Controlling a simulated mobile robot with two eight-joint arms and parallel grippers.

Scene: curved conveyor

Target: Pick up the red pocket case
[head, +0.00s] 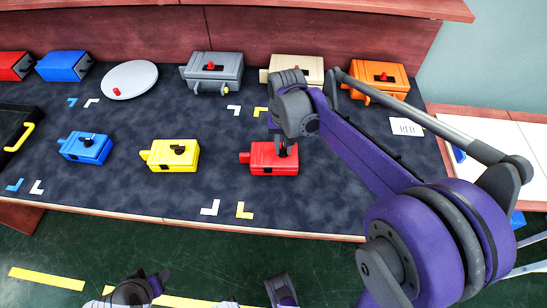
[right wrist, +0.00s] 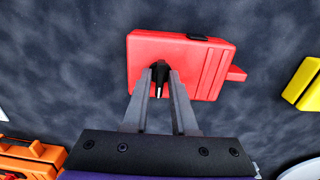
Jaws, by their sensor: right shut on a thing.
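The red pocket case (head: 265,163) is a small red box with a side tab and a dark knob on top, at the front middle-right of the dark table. My right gripper (head: 283,148) is over it, pointing down. In the right wrist view the fingers (right wrist: 161,84) are shut on the dark knob of the case (right wrist: 205,62), with one finger on either side. The case appears to rest on the table; any small gap beneath it cannot be told. My left gripper is not clearly in view.
A yellow box (head: 174,160) and a blue box (head: 86,151) stand left of the case. Behind are a grey box (head: 212,72), a beige box (head: 290,65), an orange box (head: 379,82) and a white disc (head: 135,83). Another red box (head: 12,67) stands far left.

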